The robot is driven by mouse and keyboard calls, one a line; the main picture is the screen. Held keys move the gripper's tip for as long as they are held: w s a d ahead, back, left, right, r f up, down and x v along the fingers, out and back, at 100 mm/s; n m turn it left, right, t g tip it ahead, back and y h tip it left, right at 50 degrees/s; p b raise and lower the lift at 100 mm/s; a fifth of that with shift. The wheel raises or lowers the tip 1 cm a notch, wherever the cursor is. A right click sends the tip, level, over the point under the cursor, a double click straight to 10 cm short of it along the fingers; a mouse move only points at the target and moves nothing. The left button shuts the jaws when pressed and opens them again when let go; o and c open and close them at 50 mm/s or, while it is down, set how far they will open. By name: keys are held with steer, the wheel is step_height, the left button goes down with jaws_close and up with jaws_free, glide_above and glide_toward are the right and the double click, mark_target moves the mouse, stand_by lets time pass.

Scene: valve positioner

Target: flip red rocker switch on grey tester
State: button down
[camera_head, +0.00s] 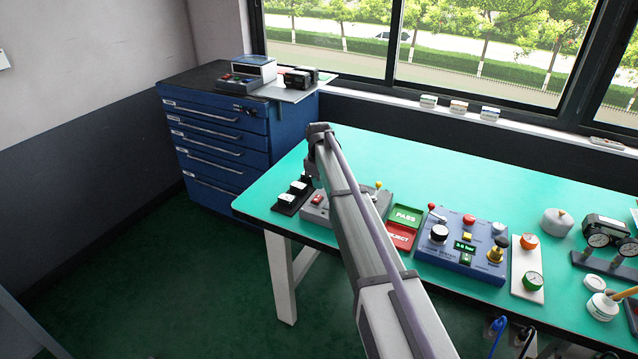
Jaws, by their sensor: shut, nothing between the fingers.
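The grey tester (314,213) sits on the green-topped table, left of the PASS and REJECT trays. A small red rocker switch (317,199) shows on its left part, close to the left edge of my arm. My arm crosses in front of the tester and hides its middle. A yellow-knobbed lever (378,186) stands up at the right, just past my arm. Which way the rocker is tilted is too small to tell. My gripper is not visible; only my arm links show.
Dark blocks with white tops (287,198) sit left of the tester. The green PASS tray (407,216), red REJECT tray (400,238) and blue control box (462,258) stand to the right. A blue drawer cabinet (215,140) is behind left. The table's back left is clear.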

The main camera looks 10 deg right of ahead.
mark_target(317, 198)
step_height(317, 198, down, 3)
steer(key=shift+f+b, duration=0.2)
steer(key=shift+b, duration=0.7)
steer(key=shift+f, duration=0.2)
steer(key=shift+r, duration=0.1)
steer(key=shift+s, duration=0.1)
steer(key=shift+s+a+r, duration=0.25)
steer(key=shift+s+a, duration=0.25)
steer(key=shift+r, duration=0.1)
